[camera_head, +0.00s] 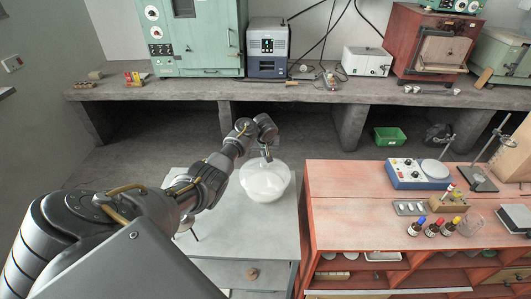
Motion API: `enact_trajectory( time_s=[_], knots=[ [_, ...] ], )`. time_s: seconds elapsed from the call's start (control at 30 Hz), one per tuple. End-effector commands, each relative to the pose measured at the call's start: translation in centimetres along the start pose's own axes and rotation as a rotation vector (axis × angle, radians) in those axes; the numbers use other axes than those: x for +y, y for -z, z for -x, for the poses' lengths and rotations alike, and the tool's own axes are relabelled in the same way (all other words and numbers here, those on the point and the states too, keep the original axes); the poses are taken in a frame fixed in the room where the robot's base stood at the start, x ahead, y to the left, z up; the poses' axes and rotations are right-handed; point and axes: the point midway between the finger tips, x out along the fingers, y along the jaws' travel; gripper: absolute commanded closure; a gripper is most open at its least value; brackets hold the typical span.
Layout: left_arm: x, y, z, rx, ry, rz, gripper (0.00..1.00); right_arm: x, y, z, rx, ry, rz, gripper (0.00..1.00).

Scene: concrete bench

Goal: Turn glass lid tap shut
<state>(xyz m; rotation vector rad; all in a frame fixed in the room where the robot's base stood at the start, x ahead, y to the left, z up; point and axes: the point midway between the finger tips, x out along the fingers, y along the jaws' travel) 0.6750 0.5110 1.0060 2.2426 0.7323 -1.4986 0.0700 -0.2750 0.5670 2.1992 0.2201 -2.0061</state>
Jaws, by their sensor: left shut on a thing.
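A round glass vessel with a whitish, rounded body (265,183) stands on the grey cabinet top (240,222), near its back right. Its clear lid is hard to make out against the floor behind. My left arm reaches in from the left, and its gripper (267,154) is at the top of the vessel, shut on a small part there, which I take to be the lid tap. The fingers and wrist hide most of the tap, so its angle cannot be told. My right gripper is out of view.
An orange-red bench (340,222) stands to the right, with a blue-and-white stirrer (418,174), small dropper bottles (433,229) and a clamp stand (481,178). The concrete bench (300,92) at the back carries several instruments. Bare grey top lies in front of the vessel.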

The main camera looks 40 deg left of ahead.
Motion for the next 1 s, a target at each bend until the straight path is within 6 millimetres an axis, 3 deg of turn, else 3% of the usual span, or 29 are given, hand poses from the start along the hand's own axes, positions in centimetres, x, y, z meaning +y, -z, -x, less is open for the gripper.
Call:
enact_trajectory(
  time_s=[0.43,1.0],
  knots=[
    [-0.18,0.03,0.00,0.000,-0.049,-0.114,1.00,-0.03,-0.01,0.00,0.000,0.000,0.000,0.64],
    [-0.71,0.30,-0.08,0.001,-0.247,-0.593,1.00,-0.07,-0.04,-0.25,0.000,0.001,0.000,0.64]
  ],
)
